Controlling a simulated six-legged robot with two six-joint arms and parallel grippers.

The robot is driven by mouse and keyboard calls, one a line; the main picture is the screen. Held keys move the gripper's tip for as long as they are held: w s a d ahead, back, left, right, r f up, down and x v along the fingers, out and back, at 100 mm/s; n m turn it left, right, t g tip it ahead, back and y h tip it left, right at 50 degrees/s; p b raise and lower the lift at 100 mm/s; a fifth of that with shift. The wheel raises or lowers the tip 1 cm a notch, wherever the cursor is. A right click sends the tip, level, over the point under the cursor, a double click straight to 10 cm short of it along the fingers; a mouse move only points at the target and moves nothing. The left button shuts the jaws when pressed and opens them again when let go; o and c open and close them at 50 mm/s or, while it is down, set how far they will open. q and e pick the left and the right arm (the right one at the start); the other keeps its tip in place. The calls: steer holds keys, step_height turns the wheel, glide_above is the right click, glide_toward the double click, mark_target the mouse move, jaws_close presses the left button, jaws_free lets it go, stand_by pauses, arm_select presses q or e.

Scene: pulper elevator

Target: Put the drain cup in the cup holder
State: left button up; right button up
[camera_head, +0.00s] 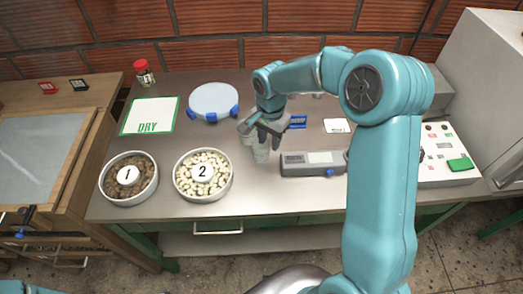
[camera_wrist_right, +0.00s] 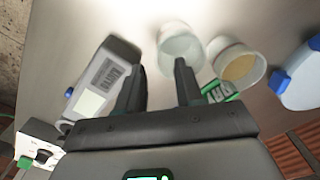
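My right gripper (camera_head: 262,130) is over the middle of the table, pointing down. In the right wrist view its two fingers (camera_wrist_right: 160,88) are apart, with nothing seen between them. A pale, empty-looking cup (camera_wrist_right: 180,48) stands just beyond the fingertips. A second white cup (camera_wrist_right: 238,66) with tan contents or a tan inside stands beside it, to the right. In the head view a greyish cup (camera_head: 261,153) shows just below the gripper, partly covered. I cannot tell which cup is the drain cup, and I cannot make out the cup holder. My left gripper is not in view.
A grey device with a display (camera_head: 312,163) lies right of the cups. Bowls 1 (camera_head: 128,196) and 2 (camera_head: 190,193) stand left. Behind are a round white disc with blue feet (camera_head: 214,99), a DRY card (camera_head: 150,116) and a red-lidded jar (camera_head: 144,73). A control panel (camera_head: 442,165) is right.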

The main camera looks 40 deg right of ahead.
mark_target(268, 152)
steer(key=shift+s+a+f, duration=0.1)
steer(key=shift+a+f, duration=0.05)
steer(key=shift+f, duration=0.45)
step_height(268, 152, down, 4)
steer(key=shift+a+f+p, duration=0.15)
steer(key=shift+f+p, duration=0.1)
steer(key=shift+p, duration=0.45)
jaws_close()
